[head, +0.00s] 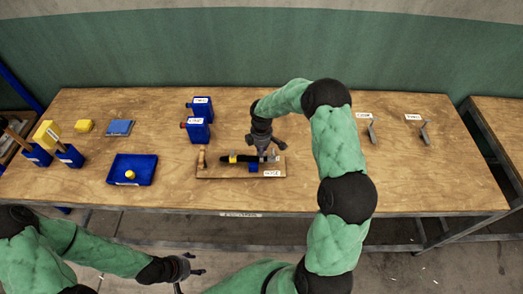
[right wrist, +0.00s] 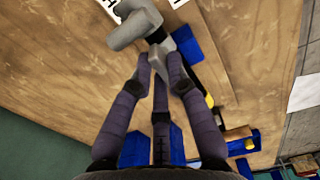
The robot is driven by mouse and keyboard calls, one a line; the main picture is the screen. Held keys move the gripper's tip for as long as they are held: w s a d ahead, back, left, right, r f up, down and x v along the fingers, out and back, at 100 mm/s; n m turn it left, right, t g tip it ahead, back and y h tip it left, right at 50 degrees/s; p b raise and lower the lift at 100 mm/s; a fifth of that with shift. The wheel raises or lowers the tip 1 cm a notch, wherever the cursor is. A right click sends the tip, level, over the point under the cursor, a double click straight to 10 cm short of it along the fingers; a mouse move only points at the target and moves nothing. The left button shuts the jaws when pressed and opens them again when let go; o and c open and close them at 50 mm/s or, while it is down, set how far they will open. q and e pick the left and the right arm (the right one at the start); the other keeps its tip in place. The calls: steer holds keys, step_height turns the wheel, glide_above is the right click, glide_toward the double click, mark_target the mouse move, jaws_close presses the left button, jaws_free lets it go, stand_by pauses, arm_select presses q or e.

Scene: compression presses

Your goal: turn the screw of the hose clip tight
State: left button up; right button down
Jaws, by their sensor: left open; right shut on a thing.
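I cannot tell whether this part is the clip's screw, and the clip is not clearly visible. My left gripper (head: 190,270) is open and empty in front of the bench, low in the head view.
Two labelled blue blocks (head: 198,130) stand behind the board. A blue tray (head: 120,178) with a yellow piece (head: 130,174) lies to the left. Two grey tools (head: 371,132) with labels lie to the right. The bench between them and the board is clear.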

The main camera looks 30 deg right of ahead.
steer(key=m+b, duration=0.2)
steer(key=m, duration=0.2)
steer(key=shift+b, duration=0.3)
steer(key=m+b, duration=0.2)
steer(key=m, duration=0.2)
steer(key=shift+d+m, duration=0.1)
steer(key=shift+m, duration=0.2)
steer(key=m+b, duration=0.2)
steer(key=m, duration=0.2)
steer(key=shift+s, duration=0.15)
steer(key=shift+m+b, duration=0.8)
steer(key=shift+m, duration=1.7)
steer(key=shift+r, duration=0.1)
steer(key=c, duration=1.2)
jaws_free()
steer(key=shift+s, duration=0.1)
